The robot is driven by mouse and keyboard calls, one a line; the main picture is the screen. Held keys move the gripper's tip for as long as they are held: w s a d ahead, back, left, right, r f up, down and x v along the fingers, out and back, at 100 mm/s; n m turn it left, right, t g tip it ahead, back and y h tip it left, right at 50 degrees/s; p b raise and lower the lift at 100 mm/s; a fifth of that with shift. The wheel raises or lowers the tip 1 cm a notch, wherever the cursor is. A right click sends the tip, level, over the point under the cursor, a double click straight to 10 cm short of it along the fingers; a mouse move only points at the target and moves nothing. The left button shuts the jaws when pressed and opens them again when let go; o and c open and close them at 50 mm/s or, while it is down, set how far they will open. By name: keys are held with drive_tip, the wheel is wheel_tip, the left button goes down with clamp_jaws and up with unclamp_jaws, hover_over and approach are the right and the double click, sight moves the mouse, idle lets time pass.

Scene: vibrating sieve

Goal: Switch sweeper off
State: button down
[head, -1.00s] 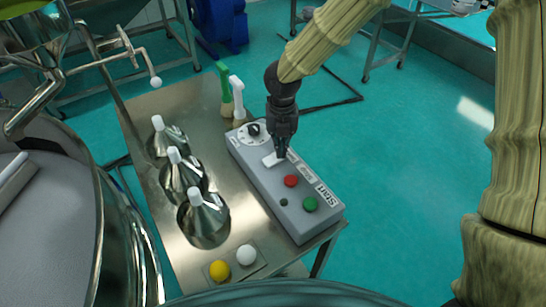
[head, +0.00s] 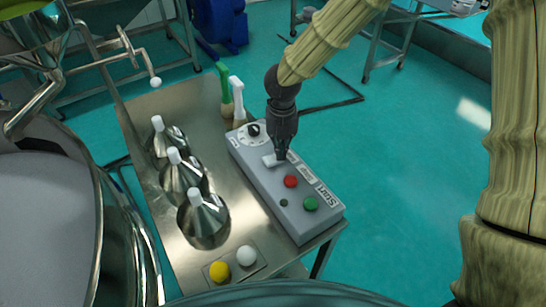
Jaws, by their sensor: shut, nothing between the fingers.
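A grey control box (head: 265,187) lies on the steel table in the head view. On its top are a black dial (head: 254,130), a white switch (head: 269,161), a red button (head: 291,181), a small dark button (head: 284,203) and a green button (head: 310,203). My gripper (head: 281,158) is shut and points down over the box, its tips right beside the white switch. I cannot tell whether they touch it. The gripper partly hides the labels behind the switch.
A large metal vessel (head: 128,245) stands at left.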

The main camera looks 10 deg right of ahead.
drive_tip(key=shift+r+p, duration=3.4)
drive_tip(key=shift+r, duration=0.05)
